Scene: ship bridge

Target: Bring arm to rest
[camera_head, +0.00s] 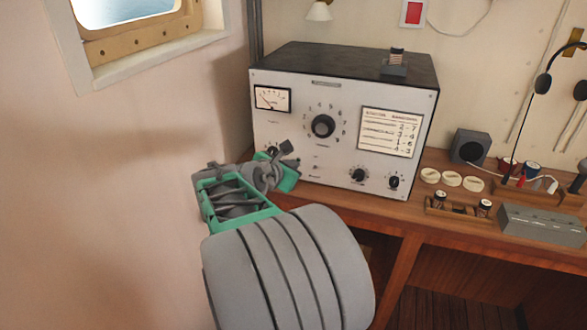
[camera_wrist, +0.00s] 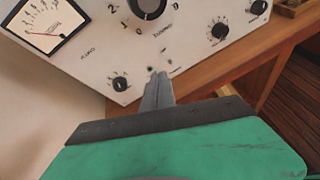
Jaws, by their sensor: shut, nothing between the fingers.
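My gripper (camera_head: 288,150) is in front of the lower left part of a grey radio-like box with dials. In the wrist view its fingers (camera_wrist: 158,78) are together and empty, pointing at the box's front panel (camera_wrist: 185,50). Whether the fingertips touch the panel I cannot tell. My arm reaches up from the bottom of the head view, with a green wrist section. The box (camera_head: 290,105) stands on a wooden desk, with a meter, a large central knob and a label card. A small knob at its lower left is partly hidden by my gripper in the head view.
The wooden desk (camera_head: 415,205) runs to the right, holding a small speaker (camera_head: 470,147), round white discs (camera_head: 452,179), a wooden holder (camera_head: 460,207) and a grey box (camera_head: 540,222). A headset (camera_head: 543,84) stands at the far right. A pink wall (camera_head: 120,200) is close on the left.

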